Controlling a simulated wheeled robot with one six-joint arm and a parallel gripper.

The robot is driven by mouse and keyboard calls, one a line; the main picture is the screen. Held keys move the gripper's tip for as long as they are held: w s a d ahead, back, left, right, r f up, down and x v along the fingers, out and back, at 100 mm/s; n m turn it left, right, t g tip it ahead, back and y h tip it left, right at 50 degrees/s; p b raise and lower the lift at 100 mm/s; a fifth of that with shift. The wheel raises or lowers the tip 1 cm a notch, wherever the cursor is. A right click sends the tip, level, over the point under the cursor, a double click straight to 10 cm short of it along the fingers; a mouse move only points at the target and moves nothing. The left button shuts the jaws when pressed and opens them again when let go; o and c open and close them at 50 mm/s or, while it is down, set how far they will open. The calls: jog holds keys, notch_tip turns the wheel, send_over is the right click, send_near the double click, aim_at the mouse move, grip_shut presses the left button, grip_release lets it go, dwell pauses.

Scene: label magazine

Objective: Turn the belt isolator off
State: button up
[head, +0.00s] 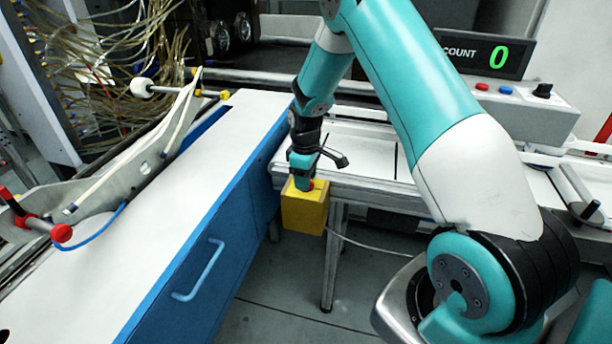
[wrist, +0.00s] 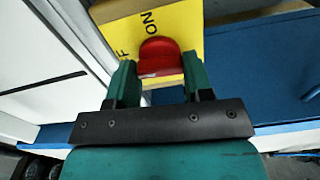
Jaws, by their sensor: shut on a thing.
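The belt isolator is a yellow box (head: 304,213) mounted by the front edge of the conveyor table, in the middle of the head view. In the wrist view its yellow face (wrist: 184,22) carries black lettering, "ON" and part of another word ending in "F". A red knob (wrist: 158,56) stands out from that face. My gripper (wrist: 160,80) is shut on the red knob, with one green finger on each side of it. In the head view my gripper (head: 303,177) reaches down onto the box and mostly hides the knob. I cannot tell which label the knob points to.
A blue cabinet with a white top (head: 215,165) stands close on the left of the isolator. The white conveyor table (head: 360,150) lies behind it. A control box (head: 510,108) with red and blue buttons and a counter (head: 490,55) reading 0 stand at right.

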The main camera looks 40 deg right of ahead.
jog(key=shift+w+n, duration=0.15)
jog(key=shift+n, duration=0.45)
jog(key=shift+r, duration=0.1)
jog(key=o, duration=0.9)
notch_tip(320, 180, up, 17)
jog(key=shift+r+b, duration=0.15)
jog(key=shift+b, duration=0.2)
jog(key=s+a+r+y, duration=0.1)
jog(key=s+a+r, duration=0.2)
jog(key=s+a, duration=0.25)
jog(key=s+a+r+p, duration=0.1)
jog(key=s+a+r, duration=0.1)
jog(key=s+a, duration=0.3)
jog(key=s+a+r+y, duration=0.1)
jog(key=s+a+r, duration=0.2)
jog(key=a, duration=0.4)
jog(key=s+a, duration=0.2)
jog(key=s, duration=0.3)
jog(key=s+a+y, duration=0.1)
jog(key=s+a, duration=0.1)
jog(key=s, duration=0.3)
jog(key=s+a+y, duration=0.1)
jog(key=s+a, duration=0.2)
jog(key=s, duration=0.2)
jog(key=shift+s+r+m+p, duration=0.25)
jog(key=shift+m+p, duration=0.05)
jog(key=shift+m, duration=0.1)
